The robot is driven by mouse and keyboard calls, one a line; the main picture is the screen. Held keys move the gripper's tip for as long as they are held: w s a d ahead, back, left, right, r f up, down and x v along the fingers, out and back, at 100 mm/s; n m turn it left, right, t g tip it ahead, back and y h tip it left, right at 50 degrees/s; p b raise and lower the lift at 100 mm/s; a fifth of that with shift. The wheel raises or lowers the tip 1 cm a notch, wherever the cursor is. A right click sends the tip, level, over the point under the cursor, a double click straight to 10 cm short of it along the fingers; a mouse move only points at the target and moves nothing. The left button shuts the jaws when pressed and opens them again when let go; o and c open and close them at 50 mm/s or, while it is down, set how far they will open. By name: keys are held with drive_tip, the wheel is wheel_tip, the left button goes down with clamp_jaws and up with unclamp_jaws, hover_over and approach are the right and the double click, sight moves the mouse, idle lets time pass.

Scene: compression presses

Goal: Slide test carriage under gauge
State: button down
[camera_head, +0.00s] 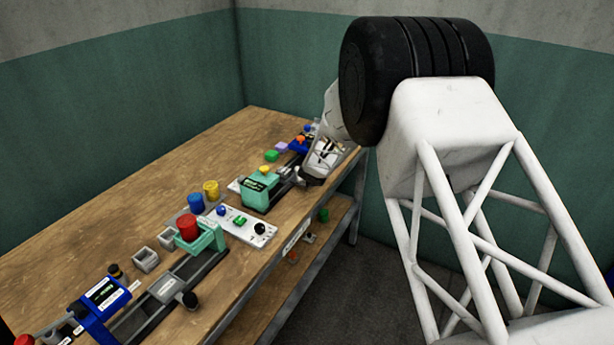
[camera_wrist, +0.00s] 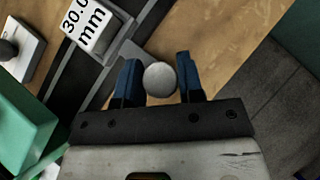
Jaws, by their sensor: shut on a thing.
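The test carriage carries a white block marked "30.0 mm" (camera_wrist: 88,28), with a bracket ending in a round grey knob (camera_wrist: 160,79). My gripper (camera_wrist: 160,85) has its two blue fingers on either side of the knob, shut on it. The carriage sits on a dark rail (camera_wrist: 75,88). A teal body (camera_wrist: 28,125), apparently the gauge, is at the left edge of the wrist view. In the head view the teal gauge (camera_head: 258,190) with a small display stands on the bench, left of my gripper (camera_head: 314,178). My wrist hides most of the carriage there.
The wooden bench (camera_head: 130,215) also bears a white button panel (camera_head: 262,229), blue (camera_head: 196,203) and yellow (camera_head: 211,190) cylinders, a teal press with a red cylinder (camera_head: 189,228), and a blue device (camera_head: 103,293). Grey cups (camera_head: 146,259) stand nearby. The bench's left side is clear.

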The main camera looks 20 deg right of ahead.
drive_tip(key=shift+s+a+r, duration=0.15)
drive_tip(key=shift+s+a, duration=3.05)
drive_tip(key=shift+a, duration=0.05)
drive_tip(key=shift+s+a, duration=0.85)
drive_tip(key=c, duration=0.8)
unclamp_jaws()
drive_tip(key=shift+a, duration=0.1)
drive_tip(key=shift+o, duration=0.2)
drive_tip(key=shift+s, duration=0.15)
drive_tip(key=shift+s+r, duration=0.15)
drive_tip(key=shift+r, duration=0.05)
drive_tip(key=v, duration=0.7)
drive_tip(key=shift+s, duration=0.1)
